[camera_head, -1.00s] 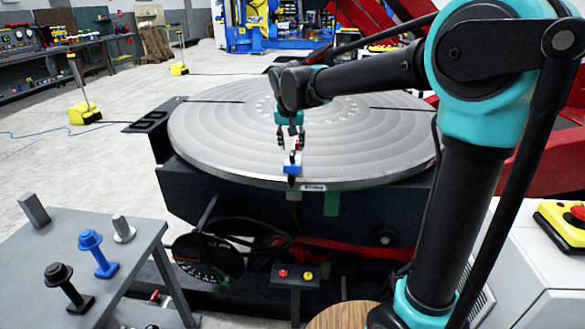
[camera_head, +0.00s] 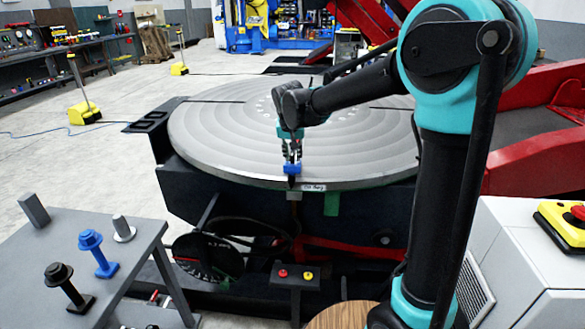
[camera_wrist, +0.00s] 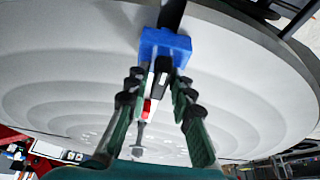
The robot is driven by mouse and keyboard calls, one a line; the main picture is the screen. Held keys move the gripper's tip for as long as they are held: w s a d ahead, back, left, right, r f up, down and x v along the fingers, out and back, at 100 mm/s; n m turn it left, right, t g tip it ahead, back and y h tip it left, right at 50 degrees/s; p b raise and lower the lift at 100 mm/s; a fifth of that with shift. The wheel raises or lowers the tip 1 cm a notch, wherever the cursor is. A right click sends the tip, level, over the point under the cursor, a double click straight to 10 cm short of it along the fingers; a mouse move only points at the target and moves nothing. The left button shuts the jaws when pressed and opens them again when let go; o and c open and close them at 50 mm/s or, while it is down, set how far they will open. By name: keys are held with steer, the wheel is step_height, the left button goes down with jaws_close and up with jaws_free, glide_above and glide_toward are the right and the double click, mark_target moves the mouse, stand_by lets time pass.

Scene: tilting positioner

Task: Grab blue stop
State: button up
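A blue block (camera_head: 291,169) sits at the near rim of the round grey turntable (camera_head: 215,140). In the wrist view the blue block (camera_wrist: 165,44) is just beyond my fingertips, with a black and white part and a small red part running back from it. My gripper (camera_head: 291,143) is over the rim, directly at this block. In the wrist view my gripper (camera_wrist: 160,82) has its fingers apart, one on each side of the black and white part, with gaps visible. A blue flanged post (camera_head: 97,254) stands on the grey side table, away from my gripper.
The grey side table (camera_head: 130,225) at lower left also bears a black flanged post (camera_head: 68,287) and a silver one (camera_head: 122,229). A white cabinet (camera_head: 530,255) stands at right.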

jaws_close()
steer(key=shift+r, duration=0.15)
